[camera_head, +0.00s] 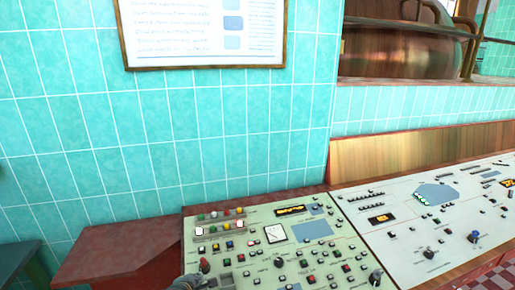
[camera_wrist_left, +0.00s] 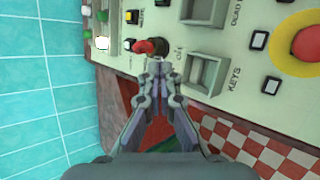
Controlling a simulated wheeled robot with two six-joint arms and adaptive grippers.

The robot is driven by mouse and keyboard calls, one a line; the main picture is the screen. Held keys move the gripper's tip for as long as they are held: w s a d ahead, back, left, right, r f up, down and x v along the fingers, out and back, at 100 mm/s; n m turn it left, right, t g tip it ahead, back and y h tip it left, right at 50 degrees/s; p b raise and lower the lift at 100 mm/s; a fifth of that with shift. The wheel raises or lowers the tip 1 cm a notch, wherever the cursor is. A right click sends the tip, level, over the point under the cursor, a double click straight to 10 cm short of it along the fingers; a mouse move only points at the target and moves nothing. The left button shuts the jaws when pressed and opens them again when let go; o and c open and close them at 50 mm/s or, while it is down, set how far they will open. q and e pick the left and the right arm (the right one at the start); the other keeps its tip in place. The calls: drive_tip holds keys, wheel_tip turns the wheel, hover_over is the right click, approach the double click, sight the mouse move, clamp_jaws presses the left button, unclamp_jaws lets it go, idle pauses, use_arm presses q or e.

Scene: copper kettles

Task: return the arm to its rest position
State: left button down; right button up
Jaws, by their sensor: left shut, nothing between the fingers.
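My left gripper (camera_head: 187,284) shows only as a small grey piece at the bottom edge of the head view, by the lower left corner of the control panel (camera_head: 250,247). In the left wrist view its fingers (camera_wrist_left: 158,70) are together with nothing between them. The fingertips point at a red knob (camera_wrist_left: 150,46) on the panel. I cannot tell whether they touch it. The red knob also shows in the head view (camera_head: 205,266). My right gripper is not in view.
A second panel (camera_head: 440,225) continues to the right, below a copper kettle (camera_head: 400,45) behind a tiled wall. A framed notice (camera_head: 205,30) hangs on the turquoise wall. In the left wrist view, a large red button (camera_wrist_left: 308,43) on yellow and square sockets (camera_wrist_left: 207,72) lie right of the fingers.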

use_arm(q)
drive_tip(key=s+a+r+m+g+y, duration=0.1)
drive_tip(key=s+m+g, duration=0.1)
drive_tip(key=s+m, duration=0.7)
drive_tip(key=s+a+r+m+g, duration=0.15)
drive_tip(key=s+m, duration=0.45)
drive_tip(key=s, duration=0.6)
drive_tip(key=s+a+r+m+g+y, duration=0.1)
drive_tip(key=s+m+g, duration=0.2)
drive_tip(key=s+m, duration=0.6)
wheel_tip(320, 180, down, 30)
drive_tip(key=s+a+n+g+b, duration=0.1)
drive_tip(key=s+a+n+b, duration=0.15)
drive_tip(key=b, duration=0.25)
drive_tip(key=s+a+f+g+b, duration=0.1)
drive_tip(key=s+f+b, duration=0.2)
drive_tip(key=s+f, duration=1.6)
wheel_tip(320, 180, down, 2)
drive_tip(key=shift+s+a+f+b, duration=0.15)
drive_tip(key=shift+a+b, duration=0.05)
drive_tip(key=shift+b, duration=0.15)
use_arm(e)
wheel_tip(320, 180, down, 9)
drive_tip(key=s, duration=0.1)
